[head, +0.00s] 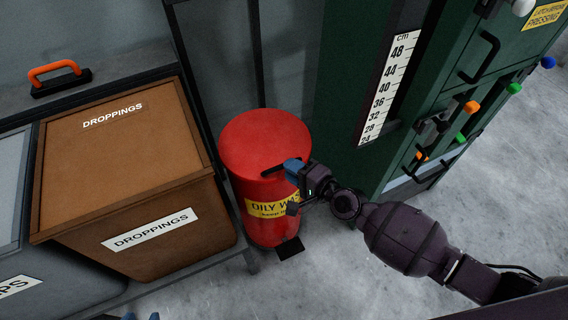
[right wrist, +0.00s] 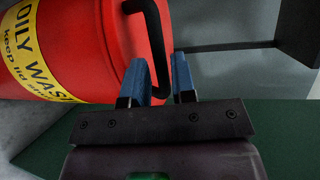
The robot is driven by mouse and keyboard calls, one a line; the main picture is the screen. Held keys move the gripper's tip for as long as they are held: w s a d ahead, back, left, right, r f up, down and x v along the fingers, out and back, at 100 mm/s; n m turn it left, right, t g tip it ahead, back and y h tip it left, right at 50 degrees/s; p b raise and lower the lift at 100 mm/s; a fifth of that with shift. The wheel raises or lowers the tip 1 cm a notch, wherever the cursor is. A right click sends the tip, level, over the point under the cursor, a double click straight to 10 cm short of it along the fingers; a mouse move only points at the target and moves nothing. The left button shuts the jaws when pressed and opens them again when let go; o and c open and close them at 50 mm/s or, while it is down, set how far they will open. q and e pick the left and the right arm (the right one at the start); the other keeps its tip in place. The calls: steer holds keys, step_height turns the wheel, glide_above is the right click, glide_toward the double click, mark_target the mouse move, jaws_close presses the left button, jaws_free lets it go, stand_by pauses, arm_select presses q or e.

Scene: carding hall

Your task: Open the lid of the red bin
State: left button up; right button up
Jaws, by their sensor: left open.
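The red bin (head: 265,140) stands upright on the floor, its round lid closed. It has a yellow label (head: 262,206), a black handle at the lid's front edge (head: 272,171) and a black pedal (head: 289,249) at its foot. My right gripper (head: 295,171) reaches in from the right to the handle. Only the blue fingertips of my left gripper (head: 141,317) show at the bottom edge, apart and empty.
A brown droppings bin (head: 125,165) stands close on the left, with a grey bin beside it. An orange-handled item (head: 58,72) lies behind them. A green machine (head: 345,90) with a scale and knobs stands on the right. Bare floor lies in front.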

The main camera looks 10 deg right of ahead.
steer(key=shift+x, duration=1.55)
jaws_close()
